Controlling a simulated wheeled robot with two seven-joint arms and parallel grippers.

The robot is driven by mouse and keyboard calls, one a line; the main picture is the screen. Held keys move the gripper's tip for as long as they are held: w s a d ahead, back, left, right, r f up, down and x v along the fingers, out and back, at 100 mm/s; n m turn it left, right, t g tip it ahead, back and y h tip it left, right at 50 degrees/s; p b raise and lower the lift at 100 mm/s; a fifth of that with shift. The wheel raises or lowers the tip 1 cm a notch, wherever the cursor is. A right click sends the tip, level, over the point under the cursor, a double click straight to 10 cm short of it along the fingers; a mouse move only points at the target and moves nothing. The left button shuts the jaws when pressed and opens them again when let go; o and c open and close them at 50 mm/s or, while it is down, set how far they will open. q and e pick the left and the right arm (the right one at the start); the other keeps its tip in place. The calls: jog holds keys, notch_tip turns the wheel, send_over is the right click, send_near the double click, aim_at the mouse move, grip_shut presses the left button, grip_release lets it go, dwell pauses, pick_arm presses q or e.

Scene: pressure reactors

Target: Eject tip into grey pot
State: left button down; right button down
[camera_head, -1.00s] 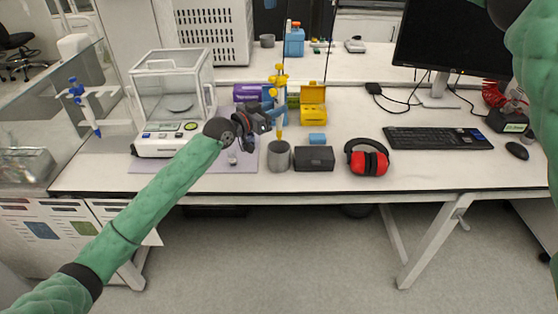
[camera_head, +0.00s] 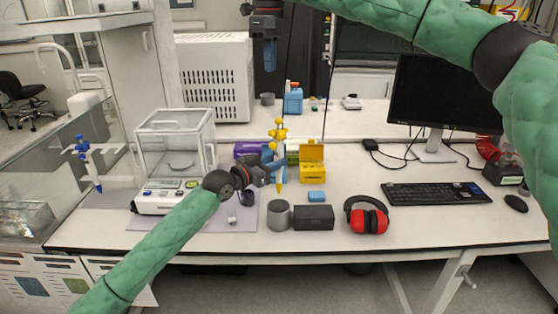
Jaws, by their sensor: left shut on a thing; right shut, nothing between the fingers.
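My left gripper (camera_head: 274,172) is shut on a yellow pipette (camera_head: 279,134), held upright above the table. The pipette's narrow yellow lower end points down, a little above the grey pot (camera_head: 279,216) in the picture; whether it is exactly over the opening is hard to tell. A separate tip is too small to make out. The grey pot stands near the table's front edge, beside a dark grey box (camera_head: 314,217). My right gripper (camera_head: 270,68) is shut and empty, pointing down high above the pipette and apart from it.
A glass-walled balance (camera_head: 175,165) and a blue pipette on a stand (camera_head: 84,150) are at left. A yellow open box (camera_head: 312,172), a purple box (camera_head: 248,150) and a small blue block (camera_head: 316,196) lie around the pipette. Red earmuffs (camera_head: 367,216) and a keyboard (camera_head: 436,194) are right.

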aim_at(275, 149)
pick_arm(q)
jog(key=shift+r+p, duration=1.05)
jog(key=shift+r, duration=1.05)
